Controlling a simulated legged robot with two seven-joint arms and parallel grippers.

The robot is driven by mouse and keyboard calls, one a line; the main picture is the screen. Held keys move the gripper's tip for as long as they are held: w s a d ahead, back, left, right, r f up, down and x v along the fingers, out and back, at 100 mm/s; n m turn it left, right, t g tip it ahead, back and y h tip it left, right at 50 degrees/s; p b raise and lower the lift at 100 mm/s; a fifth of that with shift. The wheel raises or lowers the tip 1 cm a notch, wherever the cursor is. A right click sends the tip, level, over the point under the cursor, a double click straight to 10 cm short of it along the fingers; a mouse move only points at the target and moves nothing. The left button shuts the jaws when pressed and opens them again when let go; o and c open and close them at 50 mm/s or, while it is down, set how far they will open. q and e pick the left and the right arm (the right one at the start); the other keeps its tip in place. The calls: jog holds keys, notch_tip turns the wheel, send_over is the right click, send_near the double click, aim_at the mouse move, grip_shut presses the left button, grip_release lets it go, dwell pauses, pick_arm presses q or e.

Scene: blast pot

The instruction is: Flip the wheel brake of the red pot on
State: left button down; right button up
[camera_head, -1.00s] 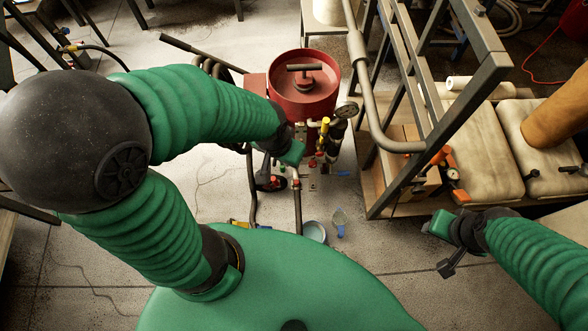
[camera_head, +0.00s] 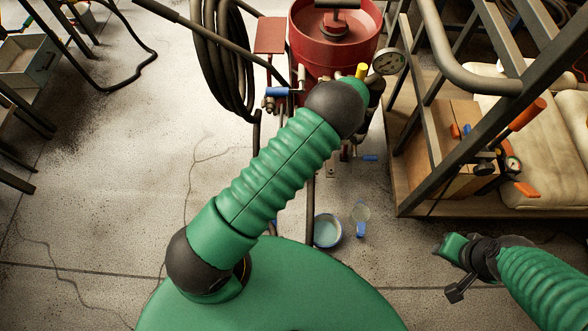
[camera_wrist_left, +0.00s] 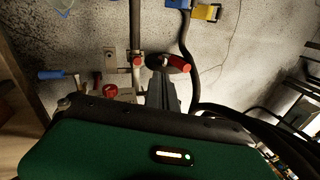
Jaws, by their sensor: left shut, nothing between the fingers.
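The red pot (camera_head: 318,70) stands at the top centre of the head view, with a gauge and valves on its side. In the left wrist view, a dark wheel (camera_wrist_left: 182,67) with a red lever-like part (camera_wrist_left: 172,63) lies just beyond my left gripper (camera_wrist_left: 162,85). That gripper is shut and empty, pointing at the wheel; whether it touches is unclear. In the head view my left arm hides this gripper and the wheel. My right gripper (camera_head: 457,289) is at the lower right, away from the pot; its finger opening is unclear.
A metal-framed rack (camera_head: 440,190) with sacks stands at the right. Black hoses (camera_head: 222,70) hang left of the pot. A small bowl (camera_head: 327,231) and a scoop (camera_head: 361,218) lie on the floor. The floor at left centre is mostly clear.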

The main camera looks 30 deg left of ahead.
pick_arm(q)
jog(key=shift+w+f, duration=0.15)
jog(key=shift+f, duration=0.55)
pick_arm(e)
jog(key=shift+f, duration=0.25)
pick_arm(q)
jog(key=shift+f, duration=0.15)
pick_arm(e)
jog(key=shift+f, duration=0.1)
